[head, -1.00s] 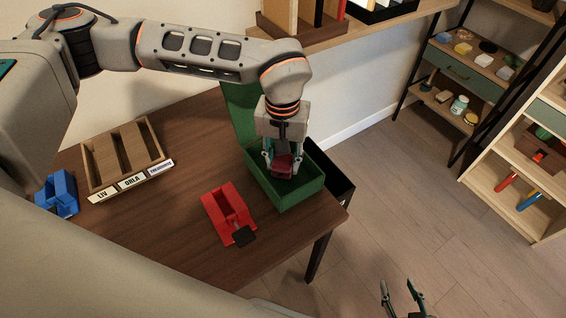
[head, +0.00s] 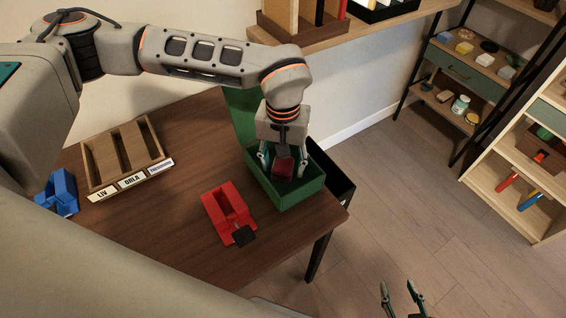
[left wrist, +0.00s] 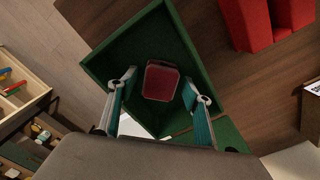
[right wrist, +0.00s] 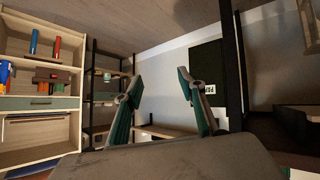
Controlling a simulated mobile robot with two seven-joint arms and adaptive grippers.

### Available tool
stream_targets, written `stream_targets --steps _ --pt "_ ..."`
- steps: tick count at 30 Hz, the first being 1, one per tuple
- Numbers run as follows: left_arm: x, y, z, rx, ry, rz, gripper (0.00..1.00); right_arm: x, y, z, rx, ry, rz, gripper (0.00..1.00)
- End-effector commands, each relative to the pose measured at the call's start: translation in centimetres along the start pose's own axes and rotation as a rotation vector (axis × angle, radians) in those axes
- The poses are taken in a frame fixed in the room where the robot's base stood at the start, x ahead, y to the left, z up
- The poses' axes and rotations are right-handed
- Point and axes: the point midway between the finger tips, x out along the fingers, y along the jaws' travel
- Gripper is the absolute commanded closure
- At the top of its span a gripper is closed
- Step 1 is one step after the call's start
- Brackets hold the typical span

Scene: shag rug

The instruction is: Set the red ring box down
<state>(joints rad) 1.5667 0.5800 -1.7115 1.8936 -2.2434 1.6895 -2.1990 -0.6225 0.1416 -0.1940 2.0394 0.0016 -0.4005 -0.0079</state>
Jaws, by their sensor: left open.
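The red ring box (head: 283,168) is a small dark red box inside the green open-topped box (head: 298,201). In the left wrist view the ring box (left wrist: 161,81) lies in the green box (left wrist: 118,48), between my left fingers with a gap on each side. My left gripper (head: 282,171) is open and reaches down into the green box around the ring box. Its fingers also show in the left wrist view (left wrist: 157,95). My right gripper (right wrist: 160,95) is open and empty, away from the table; its fingertips show at the bottom of the head view (head: 401,289).
A red divided tray (head: 228,207) with a dark piece at its front end stands left of the green box. A wooden tray with name labels (head: 124,158) and a blue holder (head: 60,194) are further left. Shelves (head: 467,75) stand at the right.

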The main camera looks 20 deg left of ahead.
Motion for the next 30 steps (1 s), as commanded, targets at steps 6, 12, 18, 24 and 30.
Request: stream_targets --steps 6,12,18,24,30 --pt "-3.8 0.0 -0.2 0.001 0.009 0.001 0.51 -0.2 0.2 -0.9 0.003 0.011 0.002 0.60" --pt "-7.9 0.0 -0.2 -0.001 0.008 0.001 0.51 -0.4 0.1 -1.2 0.008 0.014 -0.001 0.60" --pt "-10.9 0.0 -0.1 -0.001 0.004 0.001 0.51 -0.5 -0.2 -0.8 0.011 0.003 -0.007 0.60" --pt "-12.0 0.0 0.0 -0.001 0.002 0.000 0.51 -0.7 -0.5 -0.3 0.014 -0.006 -0.010 0.60" --pt "-12.0 0.0 0.0 -0.001 0.000 0.000 0.51 -0.7 -0.5 -0.3 0.014 -0.004 -0.010 0.60"
